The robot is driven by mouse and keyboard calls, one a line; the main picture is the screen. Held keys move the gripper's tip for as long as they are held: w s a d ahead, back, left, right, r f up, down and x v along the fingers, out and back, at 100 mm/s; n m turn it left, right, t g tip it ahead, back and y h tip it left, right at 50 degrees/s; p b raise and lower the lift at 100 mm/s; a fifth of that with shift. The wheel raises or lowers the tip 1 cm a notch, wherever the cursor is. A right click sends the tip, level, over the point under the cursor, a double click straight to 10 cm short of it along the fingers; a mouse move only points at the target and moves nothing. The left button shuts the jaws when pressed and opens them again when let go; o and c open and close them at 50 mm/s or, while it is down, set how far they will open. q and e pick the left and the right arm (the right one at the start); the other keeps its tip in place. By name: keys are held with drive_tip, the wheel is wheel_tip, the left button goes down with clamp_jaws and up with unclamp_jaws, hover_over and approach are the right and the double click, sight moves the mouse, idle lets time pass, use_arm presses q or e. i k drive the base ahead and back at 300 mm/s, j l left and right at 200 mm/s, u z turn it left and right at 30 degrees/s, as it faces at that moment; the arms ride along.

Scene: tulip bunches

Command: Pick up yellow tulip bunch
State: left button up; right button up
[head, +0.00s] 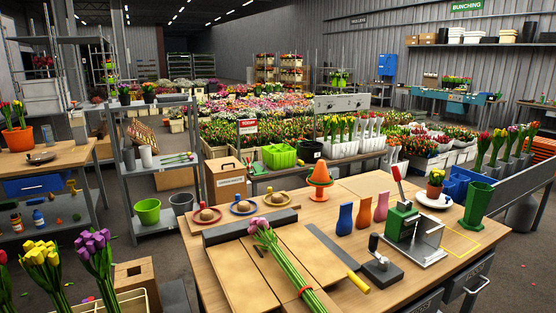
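A yellow tulip bunch (40,258) stands upright at the bottom left, with its green leaves and stems below the blooms. A purple tulip bunch (92,245) stands just to its right. Part of a red tulip bunch (3,270) is cut off at the left edge. The lower stems of the yellow bunch run out of the bottom of the view. Neither of my grippers is in view.
A wooden workbench (390,285) fills the lower middle and right. A pink tulip bunch (262,228) lies on it, its stems tied with a red band. A cardboard box (137,275) sits right of the purple bunch.

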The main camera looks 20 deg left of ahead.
sight(332, 120)
drive_tip(key=i+l+z, duration=1.25)
drive_tip(key=i+z, duration=0.15)
drive_tip(key=i, duration=0.3)
drive_tip(key=i+z, duration=0.1)
drive_tip(key=i, duration=2)
drive_tip(key=i+j+u, duration=0.1)
drive_tip(key=i+u, duration=0.15)
drive_tip(key=i, duration=0.5)
drive_tip(key=i+u, duration=0.3)
drive_tip(key=i, duration=0.4)
drive_tip(key=i+l+u, duration=0.25)
drive_tip(key=i, duration=0.45)
drive_tip(key=i+l+z, duration=0.1)
drive_tip(key=i+z, duration=0.2)
drive_tip(key=i, duration=0.45)
drive_tip(key=i+z, duration=0.25)
drive_tip(key=i, duration=0.45)
drive_tip(key=i+j+z, duration=0.3)
drive_tip(key=i, duration=1.5)
drive_tip(key=i+l, duration=0.1)
drive_tip(key=i, duration=1)
drive_tip(key=i+j+u, duration=0.1)
drive_tip(key=i+u, duration=0.35)
drive_tip(key=i+l+u, duration=0.1)
drive_tip(key=i+u, duration=0.4)
drive_tip(key=i+l+u, duration=0.25)
drive_tip(key=i+u, duration=0.2)
drive_tip(key=i+l, duration=0.05)
drive_tip(key=i, duration=0.05)
